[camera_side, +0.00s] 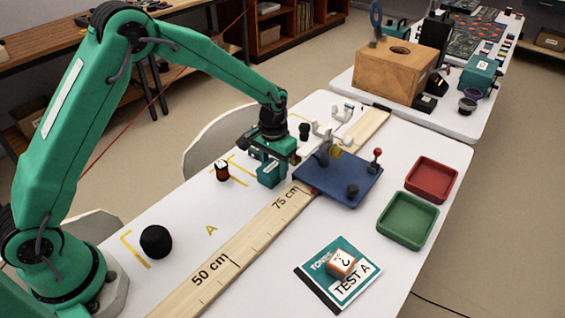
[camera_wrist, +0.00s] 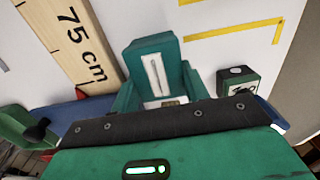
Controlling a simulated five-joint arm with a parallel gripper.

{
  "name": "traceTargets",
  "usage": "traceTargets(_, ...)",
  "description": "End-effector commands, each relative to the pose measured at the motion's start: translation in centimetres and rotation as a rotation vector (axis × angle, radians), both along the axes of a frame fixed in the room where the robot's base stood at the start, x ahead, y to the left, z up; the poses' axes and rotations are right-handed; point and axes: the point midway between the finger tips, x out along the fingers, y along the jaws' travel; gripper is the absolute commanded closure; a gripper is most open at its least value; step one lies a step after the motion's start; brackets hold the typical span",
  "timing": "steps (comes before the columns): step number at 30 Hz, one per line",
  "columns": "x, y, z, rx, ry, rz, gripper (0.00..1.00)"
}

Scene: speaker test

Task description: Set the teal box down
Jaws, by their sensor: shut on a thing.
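The teal box (camera_side: 269,175) is under my gripper (camera_side: 268,158) in the side view, beside the wooden ruler near its 75 cm mark. In the wrist view the teal box (camera_wrist: 152,60) shows a pale slotted label and sits between the two green jaws of my gripper (camera_wrist: 160,95). The jaws are shut on it. The jaws hide part of its sides, and I cannot tell whether its underside touches the white table.
The wooden ruler (camera_side: 225,262) runs along the white table (camera_side: 310,232). A blue plate (camera_side: 345,192) with small fittings lies right of the box. Red (camera_side: 432,178) and green (camera_side: 406,219) trays stand farther right. A small dark-and-red object (camera_side: 222,171) is left. Yellow tape marks the tabletop.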

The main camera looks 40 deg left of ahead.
Motion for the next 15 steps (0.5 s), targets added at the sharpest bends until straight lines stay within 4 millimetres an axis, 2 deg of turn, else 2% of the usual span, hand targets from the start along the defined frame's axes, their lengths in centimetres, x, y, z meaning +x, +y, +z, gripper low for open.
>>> traceTargets(14,0.00,0.00,-0.59,0.000,0.000,0.000,0.79)
traceTargets(15,-0.01,0.00,-0.61,0.000,0.000,0.000,0.51)
